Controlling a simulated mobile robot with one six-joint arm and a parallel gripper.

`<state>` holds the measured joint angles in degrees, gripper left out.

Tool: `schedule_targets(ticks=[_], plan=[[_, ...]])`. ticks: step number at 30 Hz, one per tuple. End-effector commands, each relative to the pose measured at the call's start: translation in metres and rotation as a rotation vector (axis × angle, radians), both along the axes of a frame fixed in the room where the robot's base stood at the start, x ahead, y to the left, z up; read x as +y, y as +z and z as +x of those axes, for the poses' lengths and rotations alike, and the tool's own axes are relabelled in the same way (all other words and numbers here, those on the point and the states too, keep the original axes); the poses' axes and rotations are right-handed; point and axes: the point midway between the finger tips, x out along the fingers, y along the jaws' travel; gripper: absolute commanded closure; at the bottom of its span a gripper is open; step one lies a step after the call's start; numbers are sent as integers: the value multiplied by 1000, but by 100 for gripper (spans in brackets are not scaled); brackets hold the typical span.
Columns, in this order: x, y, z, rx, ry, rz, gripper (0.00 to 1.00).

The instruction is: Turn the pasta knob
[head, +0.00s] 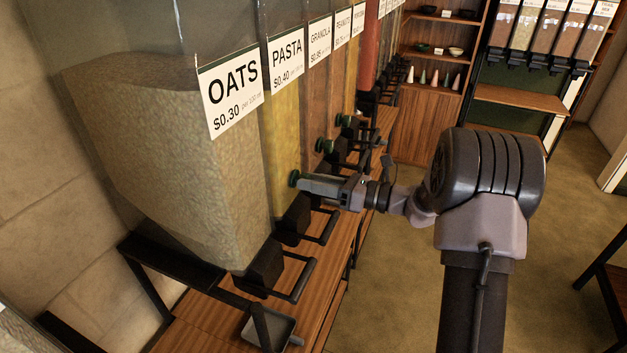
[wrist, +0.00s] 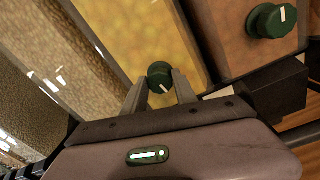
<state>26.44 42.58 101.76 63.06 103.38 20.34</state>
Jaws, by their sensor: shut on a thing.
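The pasta dispenser (head: 283,125) holds yellow pasta behind a sign reading PASTA $0.40 (head: 287,60). Its green knob (head: 294,179) sticks out from the lower front of the bin. My gripper (head: 300,182) reaches it from the right and is shut on the knob. In the wrist view, the pasta knob (wrist: 159,74) sits between the fingertips of my gripper (wrist: 160,84), and its white mark points down. The yellow pasta bin (wrist: 120,40) fills the space behind it. The fingers partly hide the knob's sides.
The oats bin (head: 160,150) stands to the left. Black spouts and handles (head: 297,218) jut out below, above a wooden shelf (head: 340,262). The floor (head: 400,290) is open at right.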

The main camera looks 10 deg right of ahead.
Motion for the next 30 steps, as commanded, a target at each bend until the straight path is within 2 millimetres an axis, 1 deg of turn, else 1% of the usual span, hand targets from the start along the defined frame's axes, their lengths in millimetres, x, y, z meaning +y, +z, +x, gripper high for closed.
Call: schedule_targets(ticks=[8,9,11,12,20,23,26,29,30], plan=[[0,-1,0,0,1,-1,100],[0,-1,0,0,1,-1,58],[0,-1,0,1,0,-1,46],[0,-1,0,1,0,-1,45],[0,0,0,-1,0,-1,45],[-7,0,-4,0,-3,-1,45],[-25,-1,-15,-1,-5,-2,45],[-51,-1,-32,-1,-6,0,45],[-63,-1,-40,-2,-7,-1,45]])
